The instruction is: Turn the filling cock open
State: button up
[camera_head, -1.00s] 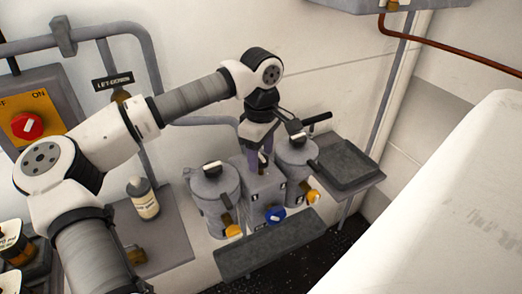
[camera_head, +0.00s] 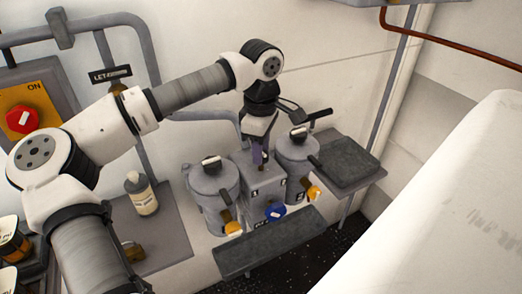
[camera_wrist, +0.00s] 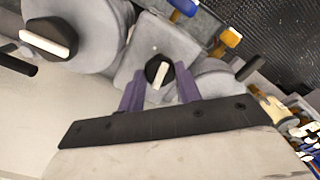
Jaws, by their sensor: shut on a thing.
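A dark round cock with a white bar handle (camera_wrist: 160,71) sits on top of the grey middle block (camera_head: 265,188), between two round grey pots. My gripper (camera_head: 260,158) reaches down over this block from above. In the wrist view its two purple fingers (camera_wrist: 159,82) stand on either side of the cock and are shut on it. The white bar lies at a slant between the fingertips. In the head view the gripper hides the cock. A blue knob (camera_head: 275,211) is on the front of the block.
The left pot (camera_head: 212,187) and right pot (camera_head: 297,158) flank the gripper closely, each with a dark, white-barred lid knob and a yellow-handled tap. Grey trays lie in front and right. A bottle (camera_head: 140,193) and red switch (camera_head: 22,120) are at left.

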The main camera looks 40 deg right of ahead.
jog(key=n+b, duration=0.2)
jog(key=n, duration=0.1)
jog(key=shift+f+n, duration=0.15)
jog(key=shift+n, duration=0.25)
jog(key=n+b, duration=0.2)
jog(key=n, duration=0.2)
jog(key=shift+n+b, duration=0.3)
jog(key=shift+b, duration=0.05)
jog(key=n+b, duration=0.1)
jog(key=n, duration=0.3)
jog(key=shift+n+b, duration=0.75)
jog(key=shift+n, duration=1.05)
jog(key=o, duration=1)
jog(key=shift+r, duration=0.2)
